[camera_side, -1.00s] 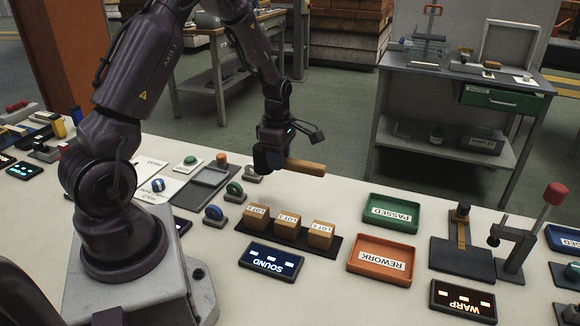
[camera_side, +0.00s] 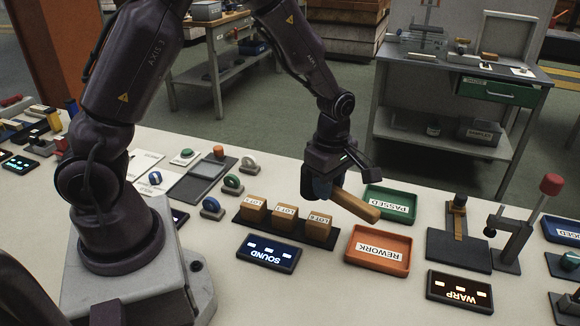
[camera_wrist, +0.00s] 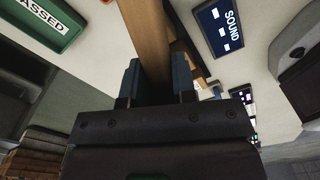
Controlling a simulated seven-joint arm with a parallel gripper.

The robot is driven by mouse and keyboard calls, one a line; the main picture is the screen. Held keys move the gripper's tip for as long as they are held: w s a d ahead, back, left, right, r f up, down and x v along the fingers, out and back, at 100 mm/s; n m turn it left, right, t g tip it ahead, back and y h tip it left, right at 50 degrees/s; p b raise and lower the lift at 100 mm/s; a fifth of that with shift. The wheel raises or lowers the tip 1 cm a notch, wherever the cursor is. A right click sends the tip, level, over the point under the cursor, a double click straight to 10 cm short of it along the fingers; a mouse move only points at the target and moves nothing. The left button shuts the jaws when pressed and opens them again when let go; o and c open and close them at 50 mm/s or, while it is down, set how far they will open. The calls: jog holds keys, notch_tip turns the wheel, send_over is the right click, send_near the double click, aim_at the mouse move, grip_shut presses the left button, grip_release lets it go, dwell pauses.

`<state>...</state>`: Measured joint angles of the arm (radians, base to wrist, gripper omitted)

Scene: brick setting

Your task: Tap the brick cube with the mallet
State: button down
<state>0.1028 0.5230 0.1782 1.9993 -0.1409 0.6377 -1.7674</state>
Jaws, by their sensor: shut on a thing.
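My gripper (camera_side: 322,188) is shut on a wooden bar (camera_side: 357,205), which looks like the mallet's handle or head; no separate mallet head can be made out. The bar slants down to the right, above the gap between the green and orange trays. In the wrist view the bar (camera_wrist: 146,30) runs between the blue fingers of my gripper (camera_wrist: 157,75). Three tan cubes with LOT labels, the left one (camera_side: 253,210), the middle one (camera_side: 286,218) and the right one (camera_side: 318,227), stand in a row on a dark base (camera_side: 240,219). My gripper is above and just behind the right cube.
The orange REWORK tray (camera_side: 352,258) and green PASSED tray (camera_side: 375,191) lie to the right. The SOUND display (camera_side: 268,265) is in front of the cubes, the WARP display (camera_side: 440,302) at front right. A red-knobbed press (camera_side: 551,185) stands farther right.

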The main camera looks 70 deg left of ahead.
jog(key=shift+w+d+r, duration=0.1)
jog(key=shift+w+d, duration=0.45)
jog(key=shift+d, duration=0.15)
jog(key=shift+w+r, duration=0.1)
jog(key=shift+w, duration=0.2)
jog(key=shift+s+f, duration=0.1)
jog(key=shift+f, duration=0.55)
jog(key=shift+a+f, duration=0.1)
jog(key=shift+f, duration=1.7)
jog(key=shift+f, duration=0.1)
jog(key=shift+f, duration=0.9)
jog(key=shift+r, duration=3.55)
